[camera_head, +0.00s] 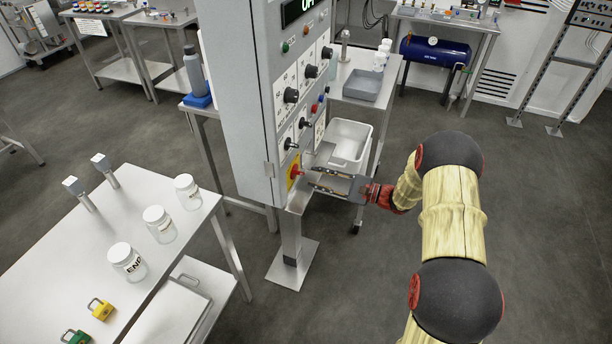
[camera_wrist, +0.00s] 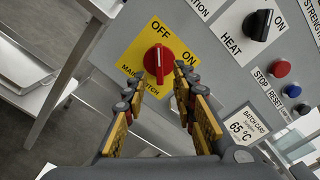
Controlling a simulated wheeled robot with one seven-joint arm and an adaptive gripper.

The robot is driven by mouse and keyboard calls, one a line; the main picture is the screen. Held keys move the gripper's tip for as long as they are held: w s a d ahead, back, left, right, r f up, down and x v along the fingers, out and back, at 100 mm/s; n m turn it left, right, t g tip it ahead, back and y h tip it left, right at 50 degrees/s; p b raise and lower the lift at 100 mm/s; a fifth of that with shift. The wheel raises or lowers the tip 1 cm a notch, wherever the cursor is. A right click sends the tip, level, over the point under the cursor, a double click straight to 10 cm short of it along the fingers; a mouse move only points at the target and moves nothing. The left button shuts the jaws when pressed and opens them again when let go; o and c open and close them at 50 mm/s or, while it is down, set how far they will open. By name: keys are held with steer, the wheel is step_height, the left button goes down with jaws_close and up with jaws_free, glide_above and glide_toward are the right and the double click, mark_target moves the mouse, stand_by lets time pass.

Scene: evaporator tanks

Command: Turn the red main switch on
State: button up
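The red main switch (camera_wrist: 158,61) is a knob on a yellow plate (camera_wrist: 132,53) marked OFF and ON. In the wrist view its bar stands nearly upright, with its upper end towards OFF; ON is to its right. In the head view the switch (camera_head: 294,172) is low on the grey control cabinet (camera_head: 240,90). My gripper (camera_head: 311,178) is just right of it, pointing at it. In the wrist view my gripper (camera_wrist: 159,75) is open and empty, with a fingertip on each side of the knob's lower part. I cannot tell whether either finger touches it.
A black HEAT knob (camera_wrist: 257,24), a red button (camera_wrist: 280,68) and a blue button (camera_wrist: 293,91) are nearby on the panel. A white bin (camera_head: 349,140) stands behind my gripper. A table with jars (camera_head: 128,262) is at the left. Floor is clear in front of the cabinet.

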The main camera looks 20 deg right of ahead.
mark_target(303, 174)
steer(key=shift+b+x, duration=0.5)
steer(key=shift+x, duration=1.75)
jaws_close()
